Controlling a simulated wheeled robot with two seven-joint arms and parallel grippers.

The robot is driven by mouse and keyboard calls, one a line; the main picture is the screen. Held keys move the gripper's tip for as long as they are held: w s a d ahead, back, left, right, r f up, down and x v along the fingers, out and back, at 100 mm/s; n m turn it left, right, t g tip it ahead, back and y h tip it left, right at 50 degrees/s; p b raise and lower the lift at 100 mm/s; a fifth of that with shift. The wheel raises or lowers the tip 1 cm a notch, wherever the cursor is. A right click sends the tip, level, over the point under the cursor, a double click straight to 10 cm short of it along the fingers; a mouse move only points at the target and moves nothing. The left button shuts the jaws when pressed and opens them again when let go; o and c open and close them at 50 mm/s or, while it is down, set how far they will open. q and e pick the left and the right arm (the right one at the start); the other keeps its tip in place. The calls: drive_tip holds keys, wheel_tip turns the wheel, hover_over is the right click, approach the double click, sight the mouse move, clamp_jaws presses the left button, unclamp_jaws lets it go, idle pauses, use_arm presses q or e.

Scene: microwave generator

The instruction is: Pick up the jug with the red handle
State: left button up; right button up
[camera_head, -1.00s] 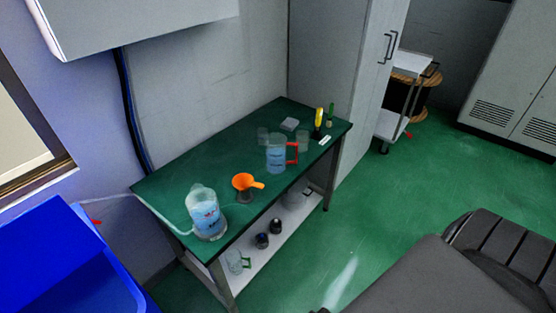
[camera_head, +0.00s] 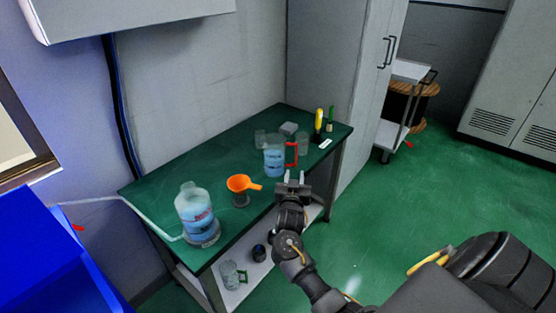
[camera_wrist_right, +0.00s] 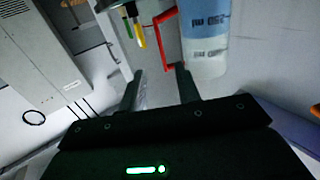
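The clear jug (camera_head: 274,160) with the red handle (camera_head: 295,154) holds blue liquid and stands upright toward the far part of the green table (camera_head: 185,175). The handle is on its right side. My right gripper (camera_head: 294,177) is open and empty, near the table's front edge, just short of the jug and slightly right of it. In the right wrist view the open fingers (camera_wrist_right: 159,88) point toward the red handle (camera_wrist_right: 168,42) and the jug (camera_wrist_right: 206,45), apart from both. My left gripper is out of view.
An orange funnel (camera_head: 241,184) and a large bottle (camera_head: 195,212) stand left of the jug. Below is a shelf with a green-handled jug (camera_head: 230,274). A blue bin (camera_head: 50,255) is at left.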

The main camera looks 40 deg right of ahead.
sight(281, 156)
drive_tip(key=x, duration=0.9)
drive_tip(key=shift+w+r+p, duration=0.15)
drive_tip(key=shift+r+p, duration=0.15)
drive_tip(key=shift+p, duration=0.1)
drive_tip(key=shift+w+d, duration=0.25)
drive_tip(key=shift+d, duration=0.1)
drive_tip(key=c, duration=0.7)
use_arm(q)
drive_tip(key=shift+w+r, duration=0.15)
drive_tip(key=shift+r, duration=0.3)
use_arm(e)
clamp_jaws()
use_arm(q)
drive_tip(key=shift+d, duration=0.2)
